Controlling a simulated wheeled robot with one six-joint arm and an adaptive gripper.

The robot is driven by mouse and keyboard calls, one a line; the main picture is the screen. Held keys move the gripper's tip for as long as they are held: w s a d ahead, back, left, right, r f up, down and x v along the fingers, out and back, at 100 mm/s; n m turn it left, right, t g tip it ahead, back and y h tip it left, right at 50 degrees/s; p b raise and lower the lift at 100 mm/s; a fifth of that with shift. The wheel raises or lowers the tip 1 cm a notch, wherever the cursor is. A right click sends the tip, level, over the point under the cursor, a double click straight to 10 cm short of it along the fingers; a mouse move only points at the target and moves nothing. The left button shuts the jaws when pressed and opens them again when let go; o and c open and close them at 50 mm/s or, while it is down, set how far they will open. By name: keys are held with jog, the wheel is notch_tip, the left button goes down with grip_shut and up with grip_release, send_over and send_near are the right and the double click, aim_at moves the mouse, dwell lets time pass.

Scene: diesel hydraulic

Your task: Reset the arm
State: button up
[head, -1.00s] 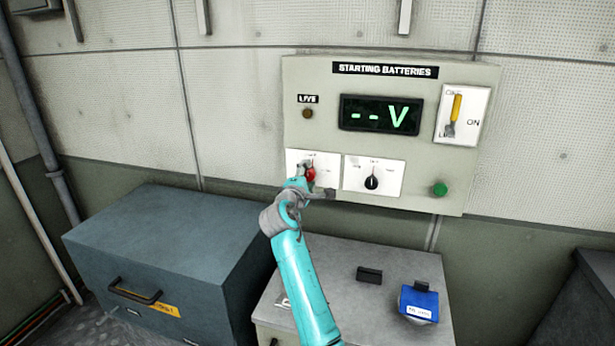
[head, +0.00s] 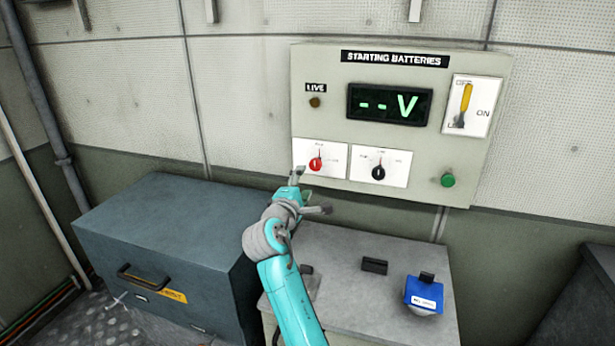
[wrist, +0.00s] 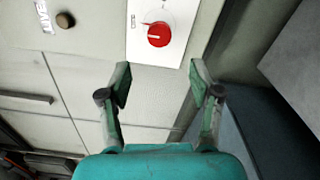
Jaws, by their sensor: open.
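My teal arm reaches up from the bottom of the head view, with my gripper (head: 308,190) just below and in front of the left knob plate of the panel. In the wrist view my gripper (wrist: 160,78) is open, its two fingers spread with nothing between them. The red knob (head: 316,164) is clear of the fingers; it also shows in the wrist view (wrist: 158,34), beyond the fingertips. The "STARTING BATTERIES" panel (head: 420,130) is on the wall, its display (head: 389,103) reading "-- V".
A black knob (head: 378,172), a green button (head: 448,180) and a yellow-handled switch (head: 466,100) are on the panel. Below stands a grey cabinet (head: 340,255) with a blue-topped item (head: 425,292) and a small black block (head: 375,266). A blue-grey chest (head: 165,235) is at left.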

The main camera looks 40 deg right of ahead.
jog(key=shift+s+a, duration=0.35)
jog(key=shift+a, duration=0.1)
